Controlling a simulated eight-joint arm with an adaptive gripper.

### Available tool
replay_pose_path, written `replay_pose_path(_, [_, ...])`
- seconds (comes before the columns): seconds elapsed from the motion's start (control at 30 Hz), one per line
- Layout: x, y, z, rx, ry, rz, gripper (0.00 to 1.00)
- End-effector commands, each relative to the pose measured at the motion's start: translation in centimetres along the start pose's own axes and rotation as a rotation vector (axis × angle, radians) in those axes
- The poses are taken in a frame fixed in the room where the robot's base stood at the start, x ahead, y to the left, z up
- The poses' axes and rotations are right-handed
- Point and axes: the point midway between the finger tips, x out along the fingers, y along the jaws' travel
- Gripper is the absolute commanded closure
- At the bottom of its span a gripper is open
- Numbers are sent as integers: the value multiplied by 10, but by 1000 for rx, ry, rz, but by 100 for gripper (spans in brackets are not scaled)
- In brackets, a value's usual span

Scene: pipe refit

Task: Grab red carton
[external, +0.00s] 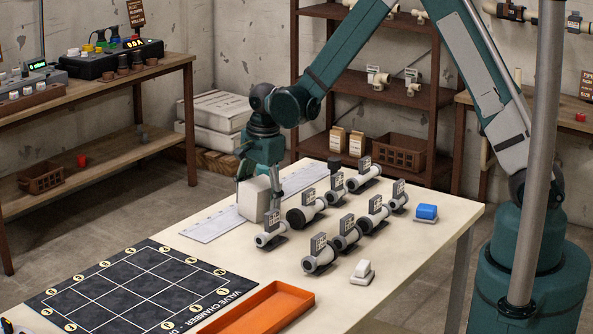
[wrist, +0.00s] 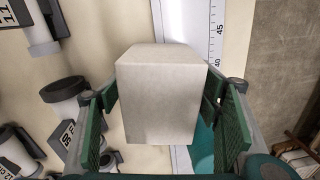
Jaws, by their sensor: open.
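My gripper (external: 260,190) is low over the far side of the table. Its fingers stand on both sides of a pale grey-white box (external: 254,200). In the wrist view the box (wrist: 157,95) sits between the open fingers, and I cannot tell whether the pads touch it. No red carton shows clearly in either view. A small red object (external: 82,160) sits on the lower shelf of the left bench, and another small red object (external: 580,117) lies on the bench at the far right; both are too small to identify.
Several labelled pipe pieces (external: 318,254) stand close to the right of the box. A ruler strip (external: 212,226) lies beside it. A black grid mat (external: 130,290), an orange tray (external: 262,309) and a blue-topped block (external: 426,213) are also on the table (external: 400,262).

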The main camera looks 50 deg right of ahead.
Motion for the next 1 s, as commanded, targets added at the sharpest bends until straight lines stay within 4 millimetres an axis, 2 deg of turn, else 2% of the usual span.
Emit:
replay_pose_path(0.13, [7,0,0,0,0,-1,37])
replay_pose_path(0.67, [7,0,0,0,0,-1,37])
replay_pose_path(0.93, [7,0,0,0,0,-1,70])
replay_pose_path(1.0, [7,0,0,0,0,-1,72])
